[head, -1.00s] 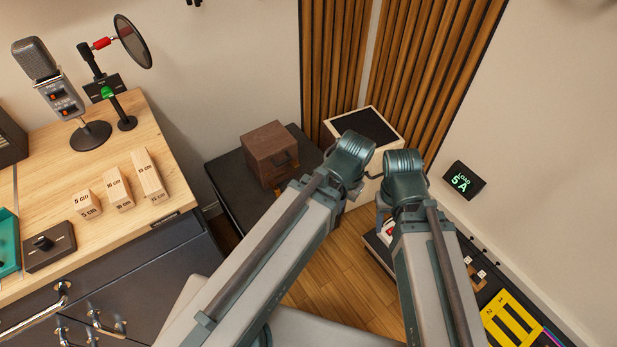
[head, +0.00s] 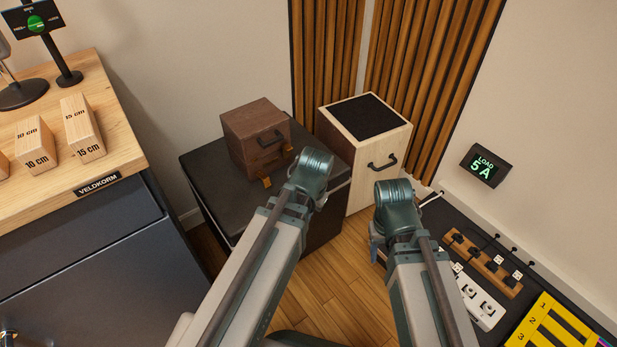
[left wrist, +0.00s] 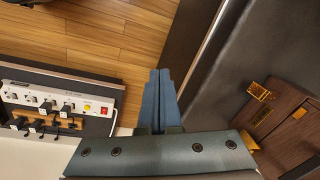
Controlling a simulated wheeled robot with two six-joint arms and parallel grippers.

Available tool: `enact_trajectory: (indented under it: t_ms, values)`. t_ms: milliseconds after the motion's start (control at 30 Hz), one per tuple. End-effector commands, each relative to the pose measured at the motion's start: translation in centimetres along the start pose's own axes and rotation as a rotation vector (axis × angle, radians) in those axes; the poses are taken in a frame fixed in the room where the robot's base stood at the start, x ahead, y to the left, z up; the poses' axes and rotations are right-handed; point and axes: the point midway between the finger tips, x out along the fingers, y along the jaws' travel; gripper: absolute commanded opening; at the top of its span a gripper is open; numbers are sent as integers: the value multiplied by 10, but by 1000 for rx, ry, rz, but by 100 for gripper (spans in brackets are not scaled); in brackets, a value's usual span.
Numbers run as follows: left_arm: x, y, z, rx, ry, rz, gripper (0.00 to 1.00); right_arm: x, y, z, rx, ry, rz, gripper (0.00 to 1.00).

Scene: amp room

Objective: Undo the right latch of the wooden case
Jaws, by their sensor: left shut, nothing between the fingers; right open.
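The brown wooden case (head: 240,125) sits on a black cabinet, with a dark handle on its front. A brass fitting (head: 266,182) shows low on its front; my left arm partly covers the front's right side. In the left wrist view the case (left wrist: 290,130) is at the right edge, cut off, with a brass piece (left wrist: 260,91) that seems to stick out from it. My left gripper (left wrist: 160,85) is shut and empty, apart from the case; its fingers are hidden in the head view. My right gripper (head: 376,250) is open, right of the case, its fingertips mostly hidden.
The black cabinet (head: 205,185) has bare top around the case. A pale cabinet (head: 365,165) with a dark handle stands right of it. A bench with a power strip (head: 480,300) is at right, a wooden-topped desk (head: 115,160) at left. Wood floor lies between.

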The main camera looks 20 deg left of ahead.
Motion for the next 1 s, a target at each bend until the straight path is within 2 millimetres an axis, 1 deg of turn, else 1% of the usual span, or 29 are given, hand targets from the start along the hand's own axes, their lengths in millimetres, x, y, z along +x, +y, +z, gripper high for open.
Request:
enact_trajectory:
  t_ms: [33,100,167,200,233,300,367,400,467,500,600,700,800,900,1000]
  values:
    - [33,-5,-3,37,7,-29,0,32,-3,-2,0,0,0,50]
    - [52,-16,-9,124,12,-91,0,52,-5,-3,-1,1,1,50]
    - [67,-29,-17,243,12,-169,0,69,-7,-4,-1,1,1,50]
    - [72,-38,-25,352,4,-239,0,78,-8,-4,-2,1,1,50]
    - [71,-45,-31,435,-5,-292,0,80,-8,-5,-2,1,1,50]
    - [64,-59,-44,628,-41,-413,0,83,-8,-5,-2,1,1,50]
    - [55,-69,-58,798,-88,-519,0,85,-8,-5,-2,1,1,50]
    - [47,-74,-67,913,-128,-590,0,86,-8,-5,-2,1,1,50]
    - [32,-81,-81,1081,-199,-694,0,86,-8,-5,-2,1,1,50]
    - [22,-83,-91,1188,-254,-760,0,86,-8,-5,-2,1,1,50]
    - [-5,-85,-112,1418,-401,-906,0,85,-8,-5,-2,1,1,50]
    - [-26,-84,-128,1581,-538,-1011,0,85,-8,-5,-2,1,1,50]
    - [-41,-81,-139,1681,-640,-1076,0,85,-8,-5,-2,1,1,50]
    - [-49,-79,-143,1728,-696,-1106,0,85,-8,-5,-2,1,1,50]
    - [-51,-79,-144,1742,-715,-1115,0,85,-8,-5,-2,1,1,50]
